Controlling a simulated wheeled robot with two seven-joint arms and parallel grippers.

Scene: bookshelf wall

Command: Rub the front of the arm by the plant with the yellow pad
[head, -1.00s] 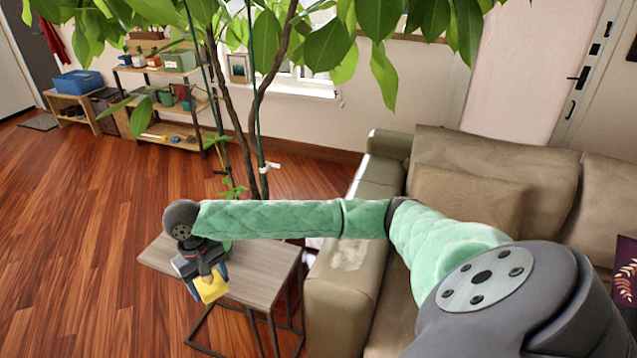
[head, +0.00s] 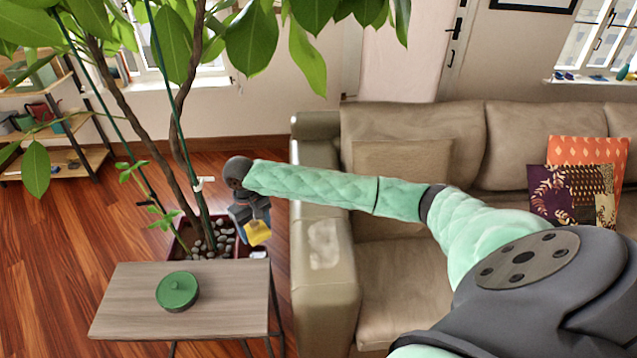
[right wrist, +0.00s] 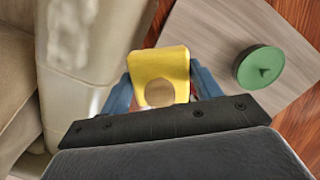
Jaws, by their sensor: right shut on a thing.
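The beige sofa's arm by the plant (head: 317,282) stands left of its seat. A pale, blotchy patch (head: 323,243) shows on the arm. My right gripper (head: 252,217) is shut on the yellow pad (head: 258,233) and holds it in the air, left of the sofa arm and apart from it. In the right wrist view the pad (right wrist: 160,66) sits between the blue fingers, with a round tan piece at its near side. The sofa arm (right wrist: 92,75) fills the left there. The tall plant (head: 180,110) is behind the gripper. My left gripper is not in view.
A small wooden side table (head: 125,305) with a round green lidded pot (head: 177,291) stands left of the sofa arm. The plant's stone-filled planter (head: 215,240) is behind it. Leaves hang above. Cushions (head: 575,195) lie on the sofa's right.

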